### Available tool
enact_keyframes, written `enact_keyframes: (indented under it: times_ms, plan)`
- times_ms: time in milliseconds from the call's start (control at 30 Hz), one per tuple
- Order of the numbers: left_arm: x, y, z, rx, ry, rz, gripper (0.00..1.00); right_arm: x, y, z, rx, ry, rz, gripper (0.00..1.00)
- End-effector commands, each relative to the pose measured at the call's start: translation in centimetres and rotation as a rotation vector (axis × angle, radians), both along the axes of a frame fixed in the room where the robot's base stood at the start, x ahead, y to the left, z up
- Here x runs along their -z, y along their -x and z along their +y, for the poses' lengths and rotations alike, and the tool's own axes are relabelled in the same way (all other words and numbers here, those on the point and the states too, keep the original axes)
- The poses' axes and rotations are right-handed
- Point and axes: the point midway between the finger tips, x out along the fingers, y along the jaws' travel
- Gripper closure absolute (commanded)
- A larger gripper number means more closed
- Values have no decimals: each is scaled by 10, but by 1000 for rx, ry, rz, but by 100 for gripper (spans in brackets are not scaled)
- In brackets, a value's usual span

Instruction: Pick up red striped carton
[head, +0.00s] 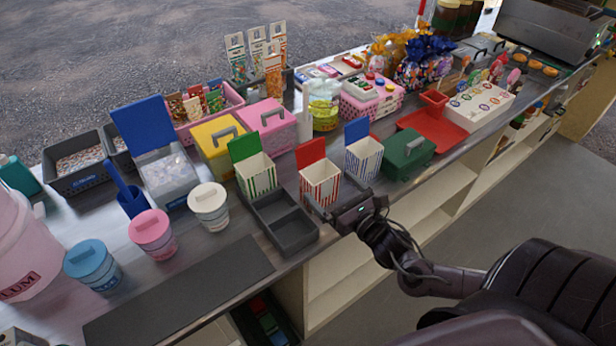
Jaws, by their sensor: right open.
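The red striped carton (318,184) stands upright near the counter's front edge, with its red flap (311,152) raised at the back. My right gripper (335,203) reaches in from the right and is open at the carton's front, low down, with one finger near the carton's left side and the other near its right side. I cannot tell whether the fingers touch it. My left gripper is not in view.
A green striped carton (257,175) stands to the left and a blue striped carton (363,158) close to the right. A dark divided tray (281,225) lies just left of the gripper. A green box (407,154) sits further right. A dark mat (180,292) leaves free room at front left.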

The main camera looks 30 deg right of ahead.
Motion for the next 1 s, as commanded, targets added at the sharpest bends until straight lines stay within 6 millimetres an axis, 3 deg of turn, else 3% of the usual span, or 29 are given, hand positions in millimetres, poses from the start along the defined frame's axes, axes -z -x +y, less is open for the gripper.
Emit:
enact_keyframes:
  times_ms: [167, 367, 533, 733, 1000]
  plan:
    - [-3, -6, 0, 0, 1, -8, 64, -5, -17, 3, -4, 14, -11, 0]
    - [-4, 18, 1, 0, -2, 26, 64, -5, -31, 2, -4, 13, -10, 0]
    - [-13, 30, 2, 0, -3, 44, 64, -7, -55, -2, -2, 12, -11, 0]
    - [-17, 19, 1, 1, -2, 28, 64, -4, -75, 0, -5, 11, -9, 0]
    - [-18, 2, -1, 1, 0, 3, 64, -2, -77, 1, -6, 12, -7, 0]
